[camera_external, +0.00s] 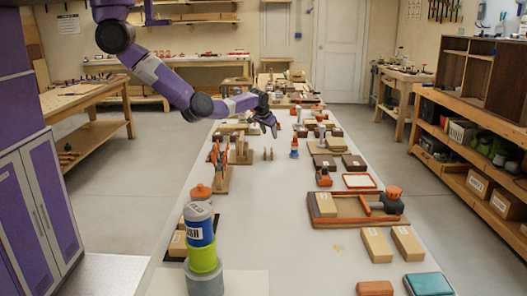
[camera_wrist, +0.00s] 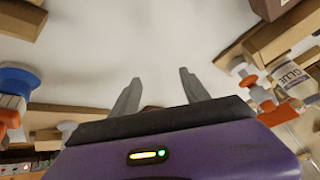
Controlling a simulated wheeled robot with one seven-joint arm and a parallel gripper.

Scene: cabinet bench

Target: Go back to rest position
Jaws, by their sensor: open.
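My purple arm reaches in from the upper left of the external view. My gripper (camera_external: 272,132) hangs over the long white bench (camera_external: 245,235), above its middle stretch. In the wrist view the two grey fingers of my gripper (camera_wrist: 158,92) stand apart with nothing between them. Bare pale bench surface shows beyond the fingertips.
A glue bottle (camera_wrist: 293,76) lies right of the fingers in the wrist view. A wooden tray (camera_external: 345,221) with tools and several boxes lines the right side. The near middle is mostly clear.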

